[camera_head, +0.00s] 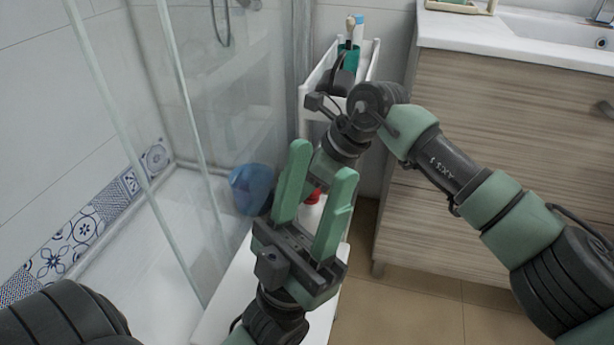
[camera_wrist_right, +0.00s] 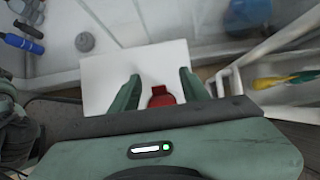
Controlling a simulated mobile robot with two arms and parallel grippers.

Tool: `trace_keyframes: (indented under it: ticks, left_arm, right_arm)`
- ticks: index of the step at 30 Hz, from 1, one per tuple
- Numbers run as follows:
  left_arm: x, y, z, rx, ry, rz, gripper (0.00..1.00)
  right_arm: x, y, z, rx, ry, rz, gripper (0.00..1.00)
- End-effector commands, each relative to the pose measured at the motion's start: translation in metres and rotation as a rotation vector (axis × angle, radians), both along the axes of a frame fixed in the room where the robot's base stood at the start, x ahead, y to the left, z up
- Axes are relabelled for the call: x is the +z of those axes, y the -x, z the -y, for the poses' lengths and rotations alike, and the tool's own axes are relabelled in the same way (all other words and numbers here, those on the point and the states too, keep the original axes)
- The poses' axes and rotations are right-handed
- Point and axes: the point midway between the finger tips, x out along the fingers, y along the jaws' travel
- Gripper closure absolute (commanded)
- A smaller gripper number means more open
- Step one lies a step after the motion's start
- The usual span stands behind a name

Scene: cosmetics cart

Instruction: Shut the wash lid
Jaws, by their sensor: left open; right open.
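A red item (camera_head: 313,197), likely the wash with its lid, is on the white cart top (camera_head: 232,300), mostly hidden behind my left gripper. In the right wrist view the red item (camera_wrist_right: 161,98) shows between and below the two fingers, with a narrower part at its far end. I cannot tell how far its lid is open. My left gripper (camera_head: 317,172) is open and empty in front of it. My right gripper (camera_head: 322,168) is largely hidden behind the left one in the head view. In its wrist view the right gripper (camera_wrist_right: 159,76) is open, its fingers apart over the white surface.
A white rack (camera_head: 312,84) with bottles and brushes stands behind my right wrist. A blue item (camera_head: 250,188) is left of my left gripper, near the glass shower panel (camera_head: 185,110). A wooden vanity (camera_head: 500,110) with a sink fills the right. Tiled floor shows below.

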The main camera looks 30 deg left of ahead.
Motion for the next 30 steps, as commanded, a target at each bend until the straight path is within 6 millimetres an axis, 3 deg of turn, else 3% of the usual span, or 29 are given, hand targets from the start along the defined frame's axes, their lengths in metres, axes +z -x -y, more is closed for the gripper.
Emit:
trace_keyframes:
  ticks: [6,12,24,26,30]
  left_arm:
    - [-0.011,-0.040,0.009,0.011,-0.066,-0.212,0.56]
    - [-0.028,-0.067,0.015,0.018,-0.115,-0.372,0.56]
    - [-0.038,-0.077,0.016,0.020,-0.134,-0.434,0.56]
    - [-0.038,-0.077,0.016,0.020,-0.134,-0.434,0.50]
    - [-0.036,-0.086,0.020,0.026,-0.153,-0.464,0.50]
  right_arm:
    - [0.031,-0.005,0.017,-0.002,0.001,0.002,0.54]
    - [0.051,-0.008,0.030,-0.001,0.002,0.001,0.54]
    - [0.057,-0.008,0.034,-0.001,0.003,0.000,0.54]
    - [0.057,-0.008,0.034,-0.002,0.002,-0.001,0.54]
    - [0.062,-0.015,0.038,-0.041,-0.037,-0.054,0.54]
